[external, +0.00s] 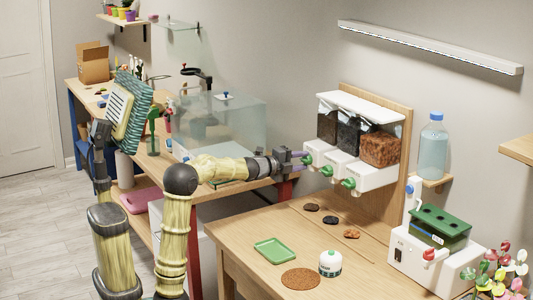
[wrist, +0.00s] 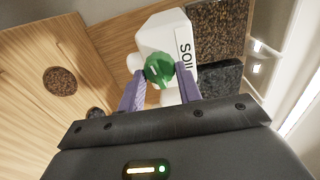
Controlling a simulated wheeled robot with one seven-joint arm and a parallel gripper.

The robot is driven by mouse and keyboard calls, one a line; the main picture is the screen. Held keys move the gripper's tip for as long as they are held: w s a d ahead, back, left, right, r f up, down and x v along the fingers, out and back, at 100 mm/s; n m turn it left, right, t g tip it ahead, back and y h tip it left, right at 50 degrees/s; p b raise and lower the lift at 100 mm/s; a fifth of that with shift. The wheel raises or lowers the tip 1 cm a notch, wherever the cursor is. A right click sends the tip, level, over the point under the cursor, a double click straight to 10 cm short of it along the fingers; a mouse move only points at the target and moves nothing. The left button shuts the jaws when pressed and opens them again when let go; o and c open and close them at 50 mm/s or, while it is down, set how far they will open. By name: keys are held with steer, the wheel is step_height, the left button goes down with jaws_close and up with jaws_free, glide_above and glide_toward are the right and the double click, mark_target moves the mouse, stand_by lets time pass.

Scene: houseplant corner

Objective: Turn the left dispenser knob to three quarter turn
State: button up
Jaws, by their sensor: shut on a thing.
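The dispenser (external: 365,172) hangs on a wooden back panel, with several clear bins over white bodies and green knobs in front. The left knob (external: 308,160) is at its near left end. My gripper (external: 302,158) is at this knob, with its purple fingers shut on it. In the wrist view the green knob (wrist: 159,69) sits between the two fingertips, in front of a white body with a partly visible "SOIL" label (wrist: 184,50). The fingers partly hide the knob's sides. I cannot tell its turn angle.
The middle knob (external: 327,171) and right knob (external: 348,183) are close by on the right. Small piles of material (external: 331,220) lie on the table below. A green tray (external: 274,251), a brown round mat (external: 302,278) and a white jar (external: 330,263) stand nearer. A glass tank (external: 225,125) is behind my arm.

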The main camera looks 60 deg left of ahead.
steer(key=shift+a+f+m, duration=0.1)
steer(key=shift+f+m, duration=0.1)
steer(key=shift+m, duration=0.1)
steer(key=o, duration=1)
steer(key=shift+r, duration=0.15)
steer(key=shift+s+r+p, duration=0.2)
steer(key=shift+s+p, duration=0.15)
steer(key=shift+s, duration=2.65)
steer(key=shift+s+r+p, duration=0.2)
steer(key=shift+s+p, duration=0.1)
steer(key=shift+s, duration=2.7)
